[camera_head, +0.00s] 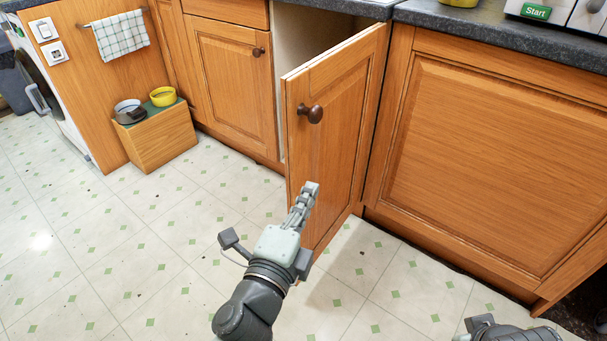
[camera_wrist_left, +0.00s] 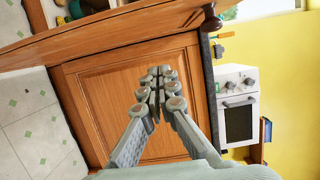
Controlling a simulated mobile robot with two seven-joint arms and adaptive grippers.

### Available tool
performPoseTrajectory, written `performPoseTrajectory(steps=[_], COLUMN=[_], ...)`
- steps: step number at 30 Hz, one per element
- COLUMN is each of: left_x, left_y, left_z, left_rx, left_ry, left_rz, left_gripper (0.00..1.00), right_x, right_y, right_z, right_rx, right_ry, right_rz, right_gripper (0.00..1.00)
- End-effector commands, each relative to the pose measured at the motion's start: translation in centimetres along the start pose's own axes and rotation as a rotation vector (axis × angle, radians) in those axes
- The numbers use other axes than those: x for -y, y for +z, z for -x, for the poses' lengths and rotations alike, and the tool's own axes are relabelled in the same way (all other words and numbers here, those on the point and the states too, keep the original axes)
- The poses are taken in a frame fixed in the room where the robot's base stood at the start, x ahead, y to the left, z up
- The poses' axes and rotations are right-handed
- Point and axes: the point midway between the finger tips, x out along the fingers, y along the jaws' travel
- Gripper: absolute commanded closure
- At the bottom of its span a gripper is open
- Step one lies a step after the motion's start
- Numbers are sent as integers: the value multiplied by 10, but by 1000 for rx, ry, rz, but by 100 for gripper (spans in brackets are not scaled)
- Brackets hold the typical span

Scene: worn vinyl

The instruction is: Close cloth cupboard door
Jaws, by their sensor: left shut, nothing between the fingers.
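The cupboard door (camera_head: 335,130) is brown panelled wood and stands open, swung out from the cabinet, hinged at its right side. Its dark round knob (camera_head: 314,113) is near the upper left corner. The pale cupboard inside shows behind it. My left gripper (camera_head: 311,188) is shut and empty, in front of the door's lower half below the knob; I cannot tell whether it touches the door. In the left wrist view its fingertips (camera_wrist_left: 157,78) are together, with a wooden panel behind. Only part of my right arm shows at the bottom right of the head view; its gripper cannot be made out.
A closed cupboard door (camera_head: 232,85) is left of the opening, and a wide wooden panel (camera_head: 480,160) is on the right. A wooden box (camera_head: 155,136) with bowls stands on the floor at left. The tiled floor (camera_head: 110,250) is clear at lower left.

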Motion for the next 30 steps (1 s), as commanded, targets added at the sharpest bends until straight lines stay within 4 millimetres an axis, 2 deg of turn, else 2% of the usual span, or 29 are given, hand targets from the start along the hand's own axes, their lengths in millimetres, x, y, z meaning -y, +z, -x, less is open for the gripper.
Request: performPoseTrajectory(steps=[15,21,30], left_x=[2,0,0], left_y=[4,32,40], left_z=[-99,-102,-104], left_rx=[3,3,2], left_ry=[0,2,2], left_rz=[1,1,5], left_gripper=[100,100,100], right_x=[3,5,6], right_y=[-2,-2,-3], right_z=[-16,-23,-26], right_rx=[5,10,5], right_ry=[-10,-14,-16], right_rz=[2,3,4], right_gripper=[0,0,0])
